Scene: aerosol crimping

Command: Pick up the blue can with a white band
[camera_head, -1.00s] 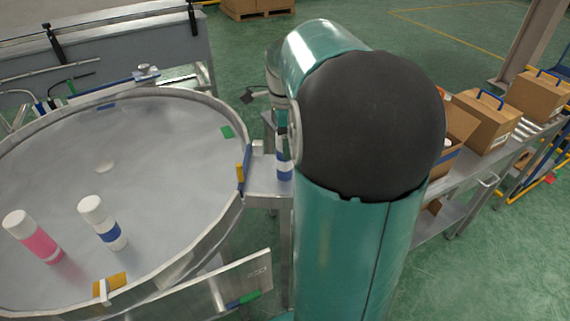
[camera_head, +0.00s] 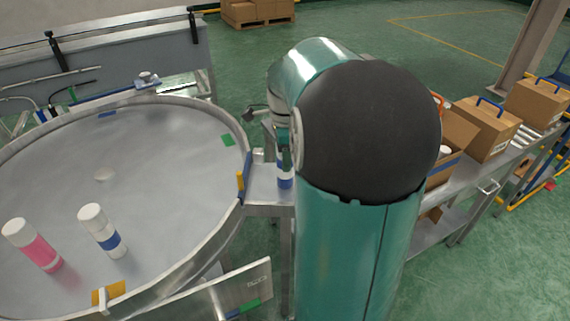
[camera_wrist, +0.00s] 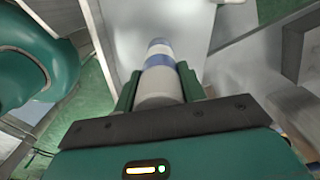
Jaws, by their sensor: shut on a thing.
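The blue can with a white band (camera_wrist: 159,62) is between my gripper's fingers (camera_wrist: 159,75) in the wrist view. Its pale cap end is nearest the camera, with blue, white and blue bands beyond. My gripper is shut on it. In the head view, the lower part of this can (camera_head: 285,180) shows just left of my arm, at the grey metal shelf (camera_head: 266,196). My arm hides most of the gripper there. Whether the can touches the shelf is unclear.
A round metal table (camera_head: 165,170) at left holds a pink can (camera_head: 38,251) and a white can with a blue band (camera_head: 108,239). Cardboard boxes (camera_head: 487,131) stand on a conveyor at right. A metal plate (camera_head: 235,290) is at front.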

